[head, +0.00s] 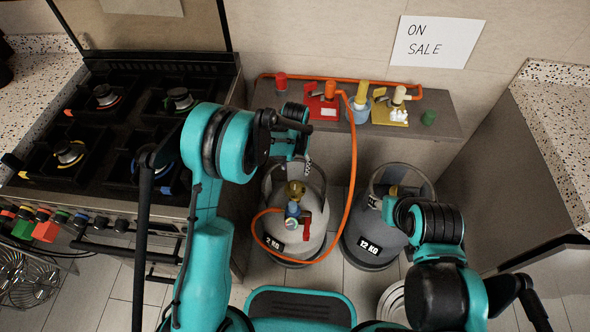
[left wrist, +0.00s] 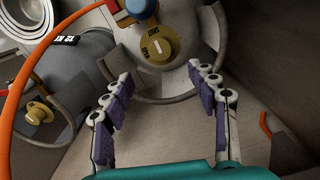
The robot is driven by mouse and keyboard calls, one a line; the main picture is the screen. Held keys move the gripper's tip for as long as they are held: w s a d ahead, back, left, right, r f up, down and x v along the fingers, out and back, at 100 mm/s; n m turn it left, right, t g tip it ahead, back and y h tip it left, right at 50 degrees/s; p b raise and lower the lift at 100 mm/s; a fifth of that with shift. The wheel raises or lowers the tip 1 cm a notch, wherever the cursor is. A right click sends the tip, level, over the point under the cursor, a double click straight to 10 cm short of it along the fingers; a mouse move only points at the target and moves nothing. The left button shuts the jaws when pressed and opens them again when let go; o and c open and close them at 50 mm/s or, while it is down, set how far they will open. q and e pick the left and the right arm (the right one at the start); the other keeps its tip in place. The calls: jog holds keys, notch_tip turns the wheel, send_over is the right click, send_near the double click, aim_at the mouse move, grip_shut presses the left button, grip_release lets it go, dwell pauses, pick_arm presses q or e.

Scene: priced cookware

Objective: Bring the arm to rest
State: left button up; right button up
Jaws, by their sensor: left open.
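My left arm (head: 212,250) rises from the bottom left and bends over to the grey 2 KG gas cylinder (head: 285,235). My left gripper (left wrist: 160,74) is open, its two purple-padded fingers spread apart with nothing between the pads. In the left wrist view the cylinder's round yellow knob (left wrist: 159,45) lies just beyond the fingertips. In the head view the left fingers are small and mostly hidden by the wrist. My right arm (head: 440,285) is folded at the lower right, beside the darker 12 KG cylinder (head: 370,245). Its gripper fingers do not show.
An orange hose (head: 353,150) runs from the 2 KG cylinder up to the low grey shelf (head: 445,122), which carries several coloured fittings. A gas stove (head: 110,130) stands at the left and a speckled counter (head: 560,120) at the right. Tiled floor shows at the lower left.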

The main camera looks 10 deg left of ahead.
dwell(0.4)
pick_arm(q)
jog(key=s+a+r+n+t, duration=0.1)
jog(key=s+a+r+t, duration=0.2)
jog(key=r, duration=0.5)
jog(key=s+a+r, duration=0.3)
jog(key=s+r, duration=0.1)
jog(key=r, duration=0.5)
jog(key=s+a+r+t, duration=0.2)
jog(key=s, duration=0.5)
jog(key=s+a+r+n+t, duration=0.1)
jog(key=s+a+r+t, duration=0.1)
jog(key=s, duration=0.6)
jog(key=shift+s+a+r, duration=0.3)
jog(key=shift+a+r, duration=0.2)
jog(key=shift+a, duration=0.35)
